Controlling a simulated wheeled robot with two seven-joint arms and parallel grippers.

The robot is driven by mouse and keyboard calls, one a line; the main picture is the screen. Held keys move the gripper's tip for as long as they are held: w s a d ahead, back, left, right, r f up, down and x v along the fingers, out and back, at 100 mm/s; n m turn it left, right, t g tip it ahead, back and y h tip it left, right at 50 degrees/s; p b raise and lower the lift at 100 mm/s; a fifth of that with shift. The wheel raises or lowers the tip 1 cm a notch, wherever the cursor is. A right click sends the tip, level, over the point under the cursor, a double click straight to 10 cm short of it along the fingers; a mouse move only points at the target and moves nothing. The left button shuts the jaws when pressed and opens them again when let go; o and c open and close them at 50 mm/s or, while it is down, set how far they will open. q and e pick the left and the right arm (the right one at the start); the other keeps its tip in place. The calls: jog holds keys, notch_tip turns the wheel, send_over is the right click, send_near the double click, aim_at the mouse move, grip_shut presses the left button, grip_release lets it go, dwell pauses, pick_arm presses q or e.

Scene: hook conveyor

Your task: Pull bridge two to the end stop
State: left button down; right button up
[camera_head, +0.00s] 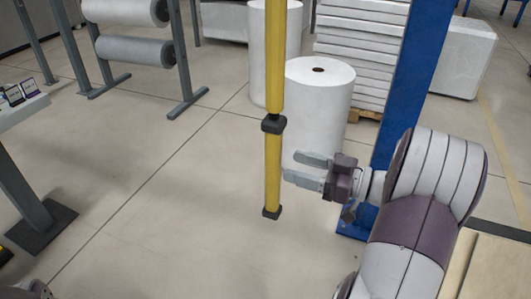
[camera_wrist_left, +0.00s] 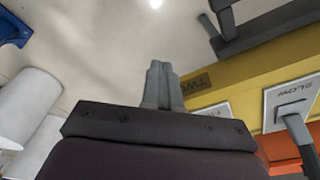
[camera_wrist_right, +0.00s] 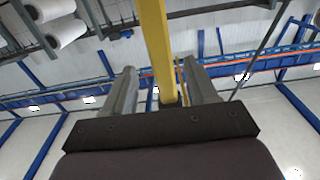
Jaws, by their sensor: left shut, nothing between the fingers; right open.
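A yellow pole (camera_head: 273,165) hangs upright in the middle of the head view, with a dark collar and a dark lower end. My right gripper (camera_head: 297,169) is open just right of its lower section, fingers pointing at it. In the right wrist view the yellow pole (camera_wrist_right: 158,50) shows between the open fingers; contact cannot be told. My left gripper (camera_wrist_left: 160,75) is shut and empty. Right of it is a yellow panel (camera_wrist_left: 225,85) with upside-down lettering that seems to read TWO. A white plate (camera_wrist_left: 291,102) lettered SLOW bears a grey lever. Bridge two itself is not clearly identifiable.
A white roll (camera_head: 325,95) and a blue column (camera_head: 410,85) stand behind my right gripper. A roll rack (camera_head: 180,55) is at the back left, and a grey-legged table (camera_head: 22,112) at the left edge. The floor left of the pole is clear.

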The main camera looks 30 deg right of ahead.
aim_at(266, 157)
jog(key=x, duration=0.2)
jog(key=p+x, duration=0.1)
jog(key=x, duration=0.1)
jog(key=shift+s+a+r, duration=0.2)
jog(key=shift+s+r, duration=0.05)
jog(key=shift+r, duration=0.05)
jog(key=x, duration=0.4)
jog(key=shift+w+d+f, duration=0.2)
jog(key=shift+w+f, duration=0.1)
jog(key=shift+w, duration=0.05)
jog(key=shift+a+p, duration=0.1)
jog(key=shift+p, duration=0.2)
jog(key=shift+s, duration=0.1)
grip_shut()
